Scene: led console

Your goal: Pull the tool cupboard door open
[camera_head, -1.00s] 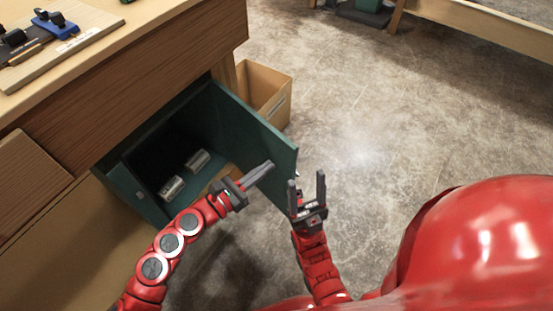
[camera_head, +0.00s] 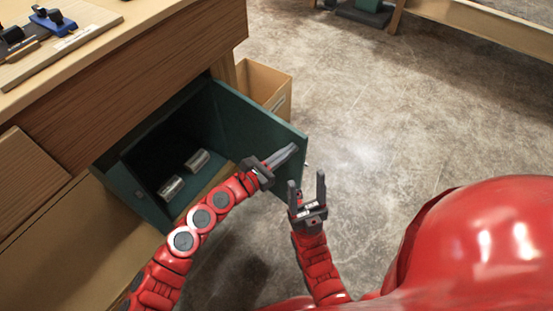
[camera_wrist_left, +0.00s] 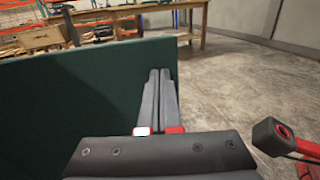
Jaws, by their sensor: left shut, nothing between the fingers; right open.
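The green tool cupboard (camera_head: 128,186) stands under the wooden bench, with its door (camera_head: 240,118) swung wide open to the right. Two metal cylinders (camera_head: 171,188) sit inside on its floor. My left gripper (camera_head: 292,150) is shut and empty, in front of the door's inner face near its free edge. In the left wrist view its closed fingers (camera_wrist_left: 160,80) lie against or close to the green door (camera_wrist_left: 70,95); I cannot tell if they touch. My right gripper (camera_head: 307,183) is open and empty, just beyond the door's free edge, pointing up.
The wooden bench (camera_head: 140,70) overhangs the cupboard and carries a board with tools (camera_head: 60,30). A cardboard-coloured box (camera_head: 270,85) stands behind the door. The grey floor (camera_head: 400,120) to the right is clear.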

